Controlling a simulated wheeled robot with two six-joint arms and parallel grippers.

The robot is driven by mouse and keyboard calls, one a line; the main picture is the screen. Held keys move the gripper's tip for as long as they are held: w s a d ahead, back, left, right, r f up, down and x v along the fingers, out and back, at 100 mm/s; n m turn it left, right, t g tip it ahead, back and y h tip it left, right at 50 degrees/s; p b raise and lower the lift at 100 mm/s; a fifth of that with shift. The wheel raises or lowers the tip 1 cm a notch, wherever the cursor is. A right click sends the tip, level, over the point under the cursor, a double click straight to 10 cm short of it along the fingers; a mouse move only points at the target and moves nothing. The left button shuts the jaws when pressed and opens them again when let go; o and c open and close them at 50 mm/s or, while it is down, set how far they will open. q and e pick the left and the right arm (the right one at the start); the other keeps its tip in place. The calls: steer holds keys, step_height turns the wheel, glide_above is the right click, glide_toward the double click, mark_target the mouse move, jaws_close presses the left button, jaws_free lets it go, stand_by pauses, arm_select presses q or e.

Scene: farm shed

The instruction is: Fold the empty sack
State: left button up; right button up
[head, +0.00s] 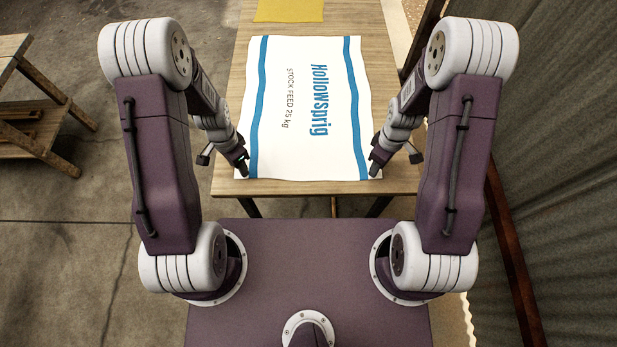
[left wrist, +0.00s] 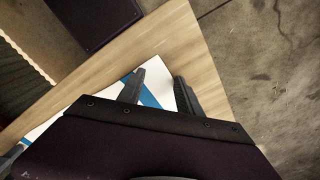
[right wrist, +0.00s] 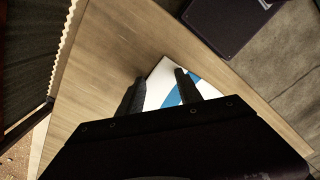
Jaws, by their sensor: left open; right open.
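The empty sack (head: 305,115) lies flat and spread out on the wooden table. It is white with two blue stripes and the words "Hollowsprig" and "STOCK FEED 25 kg" running sideways. My left gripper (head: 243,172) is at its near left corner, and my right gripper (head: 375,168) is at its near right corner. In the left wrist view the sack corner (left wrist: 150,92) shows between the parted fingers (left wrist: 160,82). In the right wrist view the other corner (right wrist: 162,82) shows between the parted fingers (right wrist: 158,82). Both grippers are open. I cannot tell whether the fingers touch the sack.
The wooden table (head: 400,184) has bare strips around the sack. A yellow cloth-like piece (head: 289,10) lies at its far end. A wooden bench (head: 42,140) stands on the floor at left. A corrugated wall (head: 560,150) runs close along the right.

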arm_select(q)
steer(key=shift+w+a+f, duration=0.1)
steer(key=shift+f, duration=0.15)
arm_select(e)
steer(key=shift+w+f, duration=0.1)
steer(key=shift+f, duration=0.1)
arm_select(q)
jaws_close()
arm_select(e)
jaws_close()
arm_select(q)
steer(key=shift+r, duration=0.2)
arm_select(e)
steer(key=shift+r, duration=0.1)
